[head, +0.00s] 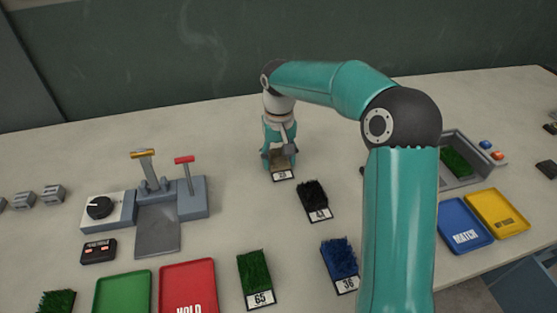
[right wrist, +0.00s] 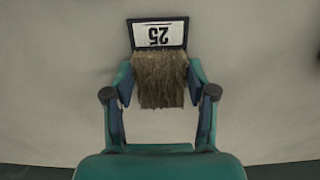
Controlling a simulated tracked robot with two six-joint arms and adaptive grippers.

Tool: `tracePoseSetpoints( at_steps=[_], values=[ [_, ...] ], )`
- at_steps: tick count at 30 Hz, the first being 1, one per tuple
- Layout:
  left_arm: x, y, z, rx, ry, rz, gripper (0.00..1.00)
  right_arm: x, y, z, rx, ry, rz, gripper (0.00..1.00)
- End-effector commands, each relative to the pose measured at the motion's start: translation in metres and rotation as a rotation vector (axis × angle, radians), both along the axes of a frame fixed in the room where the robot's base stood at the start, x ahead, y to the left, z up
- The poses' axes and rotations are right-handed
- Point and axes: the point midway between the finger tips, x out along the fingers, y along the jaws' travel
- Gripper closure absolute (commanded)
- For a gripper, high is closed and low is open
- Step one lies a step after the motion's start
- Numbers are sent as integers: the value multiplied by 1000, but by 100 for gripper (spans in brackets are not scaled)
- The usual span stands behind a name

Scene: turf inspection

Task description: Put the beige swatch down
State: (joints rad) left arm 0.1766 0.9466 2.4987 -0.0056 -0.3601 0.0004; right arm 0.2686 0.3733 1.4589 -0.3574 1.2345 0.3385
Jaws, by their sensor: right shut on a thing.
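The beige swatch (head: 281,163) is a small piece of tan turf with a white number label, which reads 25 in the right wrist view. My right gripper (head: 279,158) is shut on it, pointing down over the back middle of the table. In the right wrist view the swatch (right wrist: 160,80) sits between the two fingers (right wrist: 160,92), its label pointing away from the palm. I cannot tell whether the swatch touches the table or is just above it. My left gripper is not in view.
A black swatch (head: 313,197) lies close in front of the beige one. Blue (head: 339,257) and green (head: 254,271) swatches lie nearer. Red (head: 188,288), green (head: 122,293), blue (head: 465,224) and yellow (head: 497,211) trays stand around. A lever device (head: 156,230) stands at left. The table behind is clear.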

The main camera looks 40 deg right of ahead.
Motion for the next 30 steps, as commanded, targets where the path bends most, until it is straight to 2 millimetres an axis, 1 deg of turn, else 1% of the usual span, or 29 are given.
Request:
tracePoseSetpoints(
  at_steps=[2, 11, 12, 14, 15, 16, 25, 28, 30],
  values=[
    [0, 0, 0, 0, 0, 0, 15, 0, 0, -3, 0, -1, 0, 59],
    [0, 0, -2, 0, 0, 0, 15, 0, 0, -6, 0, -1, 0, 59],
    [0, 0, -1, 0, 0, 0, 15, 0, 0, -4, -1, -2, 0, 37],
    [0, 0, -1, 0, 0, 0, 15, 0, 0, -4, 0, -1, 0, 27],
    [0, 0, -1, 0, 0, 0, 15, 0, 0, -4, 0, -1, 0, 21],
    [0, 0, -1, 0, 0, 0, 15, 0, 0, -4, 0, -1, 0, 19],
    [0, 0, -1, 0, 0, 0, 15, 0, 0, -3, 0, -1, 0, 19],
    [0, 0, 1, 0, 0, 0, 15, 0, 0, 1, -1, -2, 0, 19],
    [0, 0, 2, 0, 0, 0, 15, 1, -1, 8, -2, -4, -1, 19]
  ],
)
